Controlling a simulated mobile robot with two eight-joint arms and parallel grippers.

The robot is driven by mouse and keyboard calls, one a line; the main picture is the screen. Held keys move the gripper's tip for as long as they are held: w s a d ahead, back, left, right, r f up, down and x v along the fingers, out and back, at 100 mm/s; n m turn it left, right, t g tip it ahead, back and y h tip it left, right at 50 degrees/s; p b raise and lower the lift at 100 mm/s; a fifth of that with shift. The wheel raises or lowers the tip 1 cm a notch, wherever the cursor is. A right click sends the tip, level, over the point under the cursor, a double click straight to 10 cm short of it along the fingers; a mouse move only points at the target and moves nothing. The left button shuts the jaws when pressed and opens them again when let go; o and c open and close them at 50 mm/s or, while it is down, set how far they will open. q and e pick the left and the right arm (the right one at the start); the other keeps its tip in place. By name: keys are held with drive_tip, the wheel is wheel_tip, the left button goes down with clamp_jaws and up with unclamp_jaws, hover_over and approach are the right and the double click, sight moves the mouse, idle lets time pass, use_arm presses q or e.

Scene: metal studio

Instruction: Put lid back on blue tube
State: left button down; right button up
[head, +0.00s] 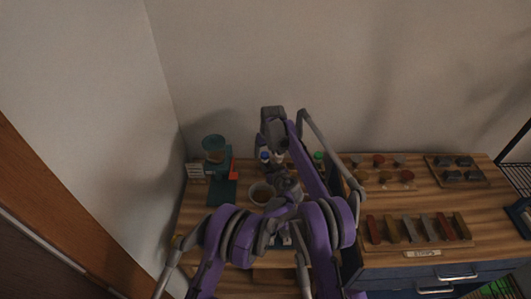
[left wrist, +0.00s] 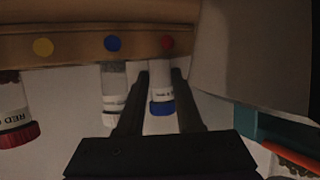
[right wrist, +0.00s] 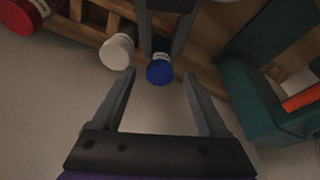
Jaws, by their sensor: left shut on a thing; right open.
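The blue-lidded tube (left wrist: 162,92) has a clear body with a white label, and its blue lid (left wrist: 162,108) sits at the label end. My left gripper (left wrist: 160,75) is shut on the tube. In the right wrist view the blue lid (right wrist: 159,70) lies ahead of my right gripper (right wrist: 160,76), which is open, with a finger on each side and not touching it. The left fingers show just behind the lid there. I cannot tell how firmly the lid is seated. In the head view the blue lid (head: 265,156) shows small, and the arms hide much around it.
A white-lidded tube (right wrist: 116,51) stands close beside the blue one, with a red-lidded tube (right wrist: 22,14) farther left. A wooden rack (left wrist: 75,45) has coloured dots. A teal machine (right wrist: 255,95) stands close on the right. A bowl (head: 262,193) is on the counter.

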use_arm(q)
drive_tip(key=shift+c, duration=2.4)
unclamp_jaws()
use_arm(e)
drive_tip(key=v, duration=1.1)
drive_tip(key=shift+r, duration=0.25)
drive_tip(key=shift+s, duration=0.1)
use_arm(q)
drive_tip(key=b+v, duration=0.1)
drive_tip(key=v, duration=1)
use_arm(e)
drive_tip(key=f, duration=0.1)
drive_tip(key=s+f, duration=0.1)
drive_tip(key=f, duration=0.1)
use_arm(q)
drive_tip(key=shift+w, duration=0.1)
